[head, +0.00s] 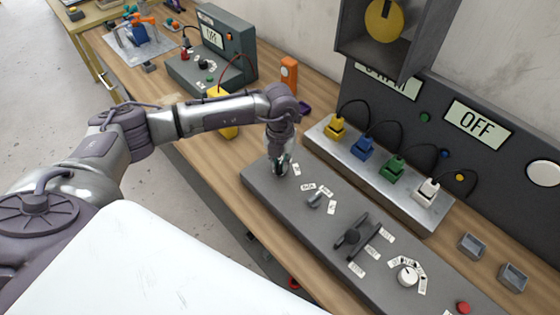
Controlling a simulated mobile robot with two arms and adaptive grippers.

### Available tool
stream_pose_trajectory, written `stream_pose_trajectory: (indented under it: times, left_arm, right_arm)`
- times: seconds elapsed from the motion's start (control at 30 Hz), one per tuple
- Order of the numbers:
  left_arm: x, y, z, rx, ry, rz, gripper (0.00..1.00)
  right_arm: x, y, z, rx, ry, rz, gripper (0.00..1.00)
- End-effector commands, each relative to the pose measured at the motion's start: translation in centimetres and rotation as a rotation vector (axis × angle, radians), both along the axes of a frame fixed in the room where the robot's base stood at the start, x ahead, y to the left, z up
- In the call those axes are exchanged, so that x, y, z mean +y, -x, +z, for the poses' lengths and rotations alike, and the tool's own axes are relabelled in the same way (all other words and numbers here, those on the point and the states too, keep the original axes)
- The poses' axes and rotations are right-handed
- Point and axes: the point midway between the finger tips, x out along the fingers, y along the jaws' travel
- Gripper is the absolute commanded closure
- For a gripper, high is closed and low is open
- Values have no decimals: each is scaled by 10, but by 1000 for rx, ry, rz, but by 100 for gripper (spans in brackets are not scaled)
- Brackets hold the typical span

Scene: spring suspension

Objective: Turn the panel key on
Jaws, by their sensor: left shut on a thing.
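The dark grey control panel (336,232) lies along the wooden bench. My left gripper (281,168) points down at the panel's far left end. It is shut on what appears to be the panel key, mostly hidden between the fingers. A small white label (296,169) is just right of the fingers. A display (478,124) on the upright back panel reads OFF. My right gripper is not in view.
Along the panel are a small grey switch (314,200), a black lever (352,236), a white dial (407,276) and a red button (463,307). Behind stands a metal block (375,181) with coloured plugs. An orange object (289,74) stands behind my left arm.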

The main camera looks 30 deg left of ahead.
Motion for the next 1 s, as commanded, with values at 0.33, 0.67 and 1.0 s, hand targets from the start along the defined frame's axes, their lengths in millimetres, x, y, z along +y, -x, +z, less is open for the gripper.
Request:
stream_pose_trajectory:
  times: [0.33,0.67,1.0]
  left_arm:
    - [0,-1,-2,-2,1,-78,100]
    - [-1,-1,-5,-3,0,-336,100]
    - [-2,-1,-5,-3,-1,-657,100]
  right_arm:
    - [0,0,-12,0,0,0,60]
    - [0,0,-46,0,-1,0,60]
    - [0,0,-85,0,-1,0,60]
